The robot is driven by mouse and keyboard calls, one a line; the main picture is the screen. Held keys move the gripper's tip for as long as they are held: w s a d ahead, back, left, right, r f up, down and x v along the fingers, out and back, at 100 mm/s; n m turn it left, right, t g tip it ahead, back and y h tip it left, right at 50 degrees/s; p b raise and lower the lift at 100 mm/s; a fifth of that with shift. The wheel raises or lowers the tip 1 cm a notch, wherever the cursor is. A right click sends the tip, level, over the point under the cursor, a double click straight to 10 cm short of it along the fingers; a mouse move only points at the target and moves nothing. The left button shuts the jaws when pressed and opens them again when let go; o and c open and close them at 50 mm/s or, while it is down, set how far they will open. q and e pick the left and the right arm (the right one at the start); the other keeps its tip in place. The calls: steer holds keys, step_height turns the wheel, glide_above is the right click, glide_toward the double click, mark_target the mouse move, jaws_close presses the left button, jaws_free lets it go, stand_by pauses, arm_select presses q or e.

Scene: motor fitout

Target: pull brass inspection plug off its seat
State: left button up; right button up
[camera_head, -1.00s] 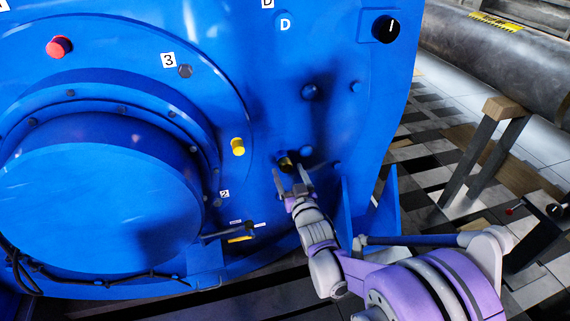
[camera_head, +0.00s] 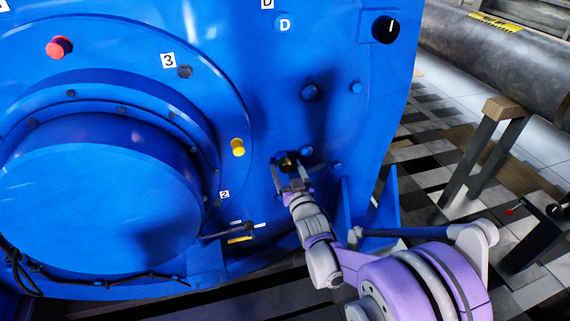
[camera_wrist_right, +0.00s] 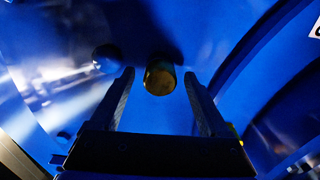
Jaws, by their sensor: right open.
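The brass inspection plug (camera_wrist_right: 160,78) is a short round brass-coloured stub on the blue motor face. In the right wrist view it lies between and just beyond the tips of my right gripper (camera_wrist_right: 158,82). In the head view the plug (camera_head: 286,162) is a small dark brass spot, partly hidden by the fingers. My right gripper (camera_head: 290,172) is open and empty, its fingers pointing at the plug from below. I cannot tell whether the fingertips reach past the plug's end. My left gripper is not in view.
The blue motor housing (camera_head: 230,90) fills the left and middle. A yellow plug (camera_head: 238,147), a red plug (camera_head: 59,47) and a black knob (camera_head: 386,29) stick out of it. A dark round knob (camera_wrist_right: 106,57) is left of the brass plug. A trestle (camera_head: 485,145) stands at the right.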

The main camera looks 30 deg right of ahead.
stand_by(0.4)
jaws_close()
steer(key=shift+s, duration=0.1)
stand_by(0.3)
steer(key=shift+v, duration=2.95)
steer(key=shift+s, duration=0.1)
